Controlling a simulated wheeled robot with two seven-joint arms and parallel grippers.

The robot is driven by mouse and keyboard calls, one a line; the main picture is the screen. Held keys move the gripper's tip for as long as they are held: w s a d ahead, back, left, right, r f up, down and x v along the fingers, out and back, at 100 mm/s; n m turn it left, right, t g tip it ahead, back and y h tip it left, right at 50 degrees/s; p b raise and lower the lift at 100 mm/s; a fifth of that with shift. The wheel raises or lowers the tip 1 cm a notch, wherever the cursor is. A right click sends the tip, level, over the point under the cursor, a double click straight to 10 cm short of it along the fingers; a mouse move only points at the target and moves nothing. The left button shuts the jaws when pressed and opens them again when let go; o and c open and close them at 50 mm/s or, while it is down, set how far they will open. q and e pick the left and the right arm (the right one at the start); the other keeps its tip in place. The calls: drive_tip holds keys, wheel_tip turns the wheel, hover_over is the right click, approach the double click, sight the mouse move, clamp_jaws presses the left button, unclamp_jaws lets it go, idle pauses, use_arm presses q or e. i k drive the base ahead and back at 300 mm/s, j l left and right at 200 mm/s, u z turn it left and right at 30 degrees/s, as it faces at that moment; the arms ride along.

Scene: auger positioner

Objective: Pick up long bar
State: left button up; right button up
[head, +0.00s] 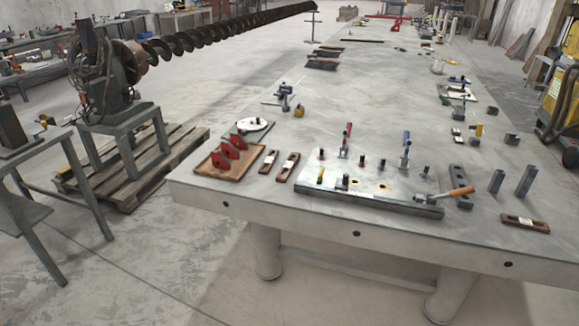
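Several bar-like pieces are on the long grey table (225,190), and I cannot tell which is the long bar. Near the right front, a taller grey bar (526,181) stands upright beside a shorter grey bar (496,181), with a gap between them. A dark block with holes (461,184) is to their left. A thin dark bar (362,41) lies flat across the far part of the table. Neither of my grippers is in view.
A fixture plate (400,188) with clamps and a wooden-handled hammer (450,193) is at the table's front. A wooden tray (205,170) with red angle pieces is at front left. A level (525,223) lies near the right edge. The table's middle is mostly clear.

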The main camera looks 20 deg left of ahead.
sight(288, 165)
drive_tip(key=i+l, duration=0.15)
drive_tip(key=i, duration=0.25)
drive_tip(key=i+l+u, duration=0.1)
drive_tip(key=i, duration=0.3)
drive_tip(key=i+l, duration=0.25)
drive_tip(key=i, duration=0.15)
